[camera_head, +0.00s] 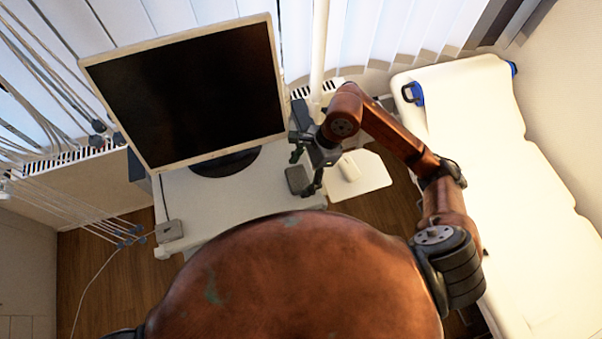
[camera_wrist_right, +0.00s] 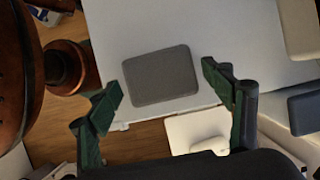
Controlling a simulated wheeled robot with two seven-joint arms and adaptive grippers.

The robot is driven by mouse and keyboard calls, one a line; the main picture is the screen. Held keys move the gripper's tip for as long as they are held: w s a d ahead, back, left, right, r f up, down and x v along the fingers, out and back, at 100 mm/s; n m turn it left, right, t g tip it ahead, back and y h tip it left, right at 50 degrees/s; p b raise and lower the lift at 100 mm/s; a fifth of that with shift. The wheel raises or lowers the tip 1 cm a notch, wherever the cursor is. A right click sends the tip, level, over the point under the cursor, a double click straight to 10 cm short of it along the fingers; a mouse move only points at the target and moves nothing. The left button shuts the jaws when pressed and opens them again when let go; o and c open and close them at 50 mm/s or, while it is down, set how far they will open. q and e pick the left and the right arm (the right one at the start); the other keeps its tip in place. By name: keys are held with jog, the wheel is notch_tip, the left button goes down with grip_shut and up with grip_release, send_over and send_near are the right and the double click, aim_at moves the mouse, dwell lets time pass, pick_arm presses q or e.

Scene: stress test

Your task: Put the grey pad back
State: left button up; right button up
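The grey pad (camera_head: 297,180) is a flat, dark grey block with rounded corners. It lies on the white table (camera_head: 215,205) near the table's right edge. The wrist view shows the pad (camera_wrist_right: 162,77) flat on the pale tabletop, close to its edge. My right gripper (camera_head: 305,168) is over the pad, with its green fingers wide apart and nothing between the tips. In the wrist view its fingertips (camera_wrist_right: 161,86) are to the left and right of the pad, seemingly not touching it. How high they are above it is unclear. My left gripper is out of view.
A large monitor (camera_head: 190,95) stands on the table's back part. A small grey box (camera_head: 168,231) sits at the table's front left corner. A lower white panel (camera_head: 375,178) with a white object (camera_head: 348,168) is right of the table. A white bed (camera_head: 490,150) fills the right side.

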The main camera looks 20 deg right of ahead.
jog(key=shift+o, duration=0.2)
jog(key=shift+r, duration=0.1)
jog(key=shift+w+r, duration=0.1)
jog(key=shift+r, duration=0.1)
jog(key=b+v, duration=0.3)
jog(key=v, duration=0.8)
jog(key=shift+d+r, duration=0.25)
